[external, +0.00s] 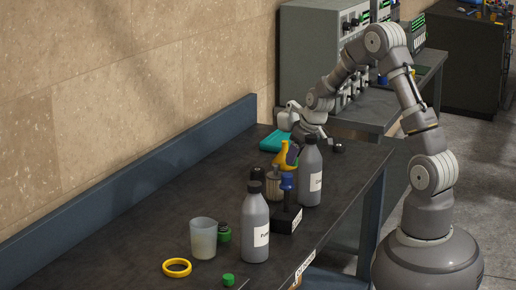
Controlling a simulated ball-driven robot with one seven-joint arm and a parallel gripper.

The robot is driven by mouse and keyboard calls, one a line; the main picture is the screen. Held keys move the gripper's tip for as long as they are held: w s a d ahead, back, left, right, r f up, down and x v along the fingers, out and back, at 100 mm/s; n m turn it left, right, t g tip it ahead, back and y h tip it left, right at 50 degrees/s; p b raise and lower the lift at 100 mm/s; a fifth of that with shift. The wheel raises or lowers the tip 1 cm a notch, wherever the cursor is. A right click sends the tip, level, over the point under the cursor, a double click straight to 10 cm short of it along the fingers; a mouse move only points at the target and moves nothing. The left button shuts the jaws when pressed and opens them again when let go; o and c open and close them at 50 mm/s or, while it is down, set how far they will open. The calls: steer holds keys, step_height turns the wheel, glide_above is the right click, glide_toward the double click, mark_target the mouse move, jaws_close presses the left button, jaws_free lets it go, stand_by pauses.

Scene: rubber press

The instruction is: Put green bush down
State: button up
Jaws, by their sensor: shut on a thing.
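My gripper (301,134) is at the far end of the dark workbench, low over the top and close to a teal block (274,141). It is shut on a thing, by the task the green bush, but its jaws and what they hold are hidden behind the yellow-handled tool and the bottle. A small green cylinder (228,280) stands at the near edge of the bench. Another green piece (224,236) with a dark part on top is beside the cup. I cannot tell how either relates to the bush.
Two grey bottles (255,229) (310,172), a black tool holder (286,219), a yellow-handled tool (285,156), a translucent cup (203,240) and a yellow ring (177,267) are on the workbench (135,222). Its left side is clear. A grey machine (312,62) stands behind.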

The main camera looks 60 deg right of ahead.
step_height(320, 180, down, 6)
steer(key=shift+r+b, duration=0.1)
steer(key=shift+b, duration=0.85)
steer(key=shift+f, duration=0.25)
steer(key=o, duration=1)
steer(key=shift+r, duration=0.1)
